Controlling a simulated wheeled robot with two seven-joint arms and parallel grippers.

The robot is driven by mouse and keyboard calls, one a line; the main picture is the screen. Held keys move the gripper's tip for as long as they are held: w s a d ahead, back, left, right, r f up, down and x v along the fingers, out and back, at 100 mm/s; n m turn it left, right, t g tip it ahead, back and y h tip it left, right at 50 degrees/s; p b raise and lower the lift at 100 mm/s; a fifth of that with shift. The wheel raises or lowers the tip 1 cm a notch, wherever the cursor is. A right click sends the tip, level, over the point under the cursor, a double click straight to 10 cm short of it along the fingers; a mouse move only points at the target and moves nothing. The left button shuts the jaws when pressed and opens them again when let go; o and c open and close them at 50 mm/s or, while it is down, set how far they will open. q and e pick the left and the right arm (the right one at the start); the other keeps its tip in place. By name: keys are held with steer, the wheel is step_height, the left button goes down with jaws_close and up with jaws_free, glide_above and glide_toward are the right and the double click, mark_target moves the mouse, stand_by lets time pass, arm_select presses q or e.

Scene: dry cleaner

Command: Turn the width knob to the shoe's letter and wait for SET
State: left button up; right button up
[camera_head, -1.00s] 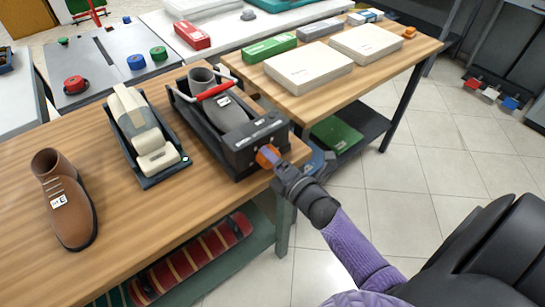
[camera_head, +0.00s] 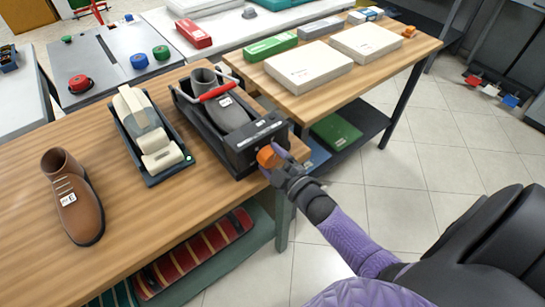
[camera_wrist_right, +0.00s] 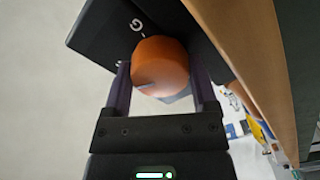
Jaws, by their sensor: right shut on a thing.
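The brown shoe (camera_head: 72,197) stands on the wooden table at the left, with a white tag (camera_head: 68,199) that seems to read E. A black stretching machine (camera_head: 236,142) with a red-handled lever (camera_head: 215,92) stands near the table's right end. My right gripper (camera_head: 277,160) is shut on its orange width knob (camera_head: 266,157) on the front face. In the right wrist view the knob (camera_wrist_right: 160,67) sits between both fingers, and a letter G shows on the dark panel (camera_wrist_right: 115,38). No SET readout is legible. My left gripper is out of view.
A cream-and-black device (camera_head: 148,132) stands between shoe and machine. A second table (camera_head: 345,85) behind holds pale boxes (camera_head: 307,71) and a green box (camera_head: 270,48). The tiled floor at right is open.

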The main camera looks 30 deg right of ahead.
steer(key=m, duration=0.2)
steer(key=shift+m, duration=0.4)
steer(key=m+p, duration=0.1)
steer(key=m, duration=0.8)
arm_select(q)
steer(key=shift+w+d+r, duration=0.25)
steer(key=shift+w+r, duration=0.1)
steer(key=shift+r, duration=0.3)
arm_select(e)
steer(key=m, duration=0.4)
steer(key=shift+m, duration=0.6)
steer(key=o, duration=1.1)
steer(key=shift+o, duration=0.2)
steer(key=shift+s, duration=0.15)
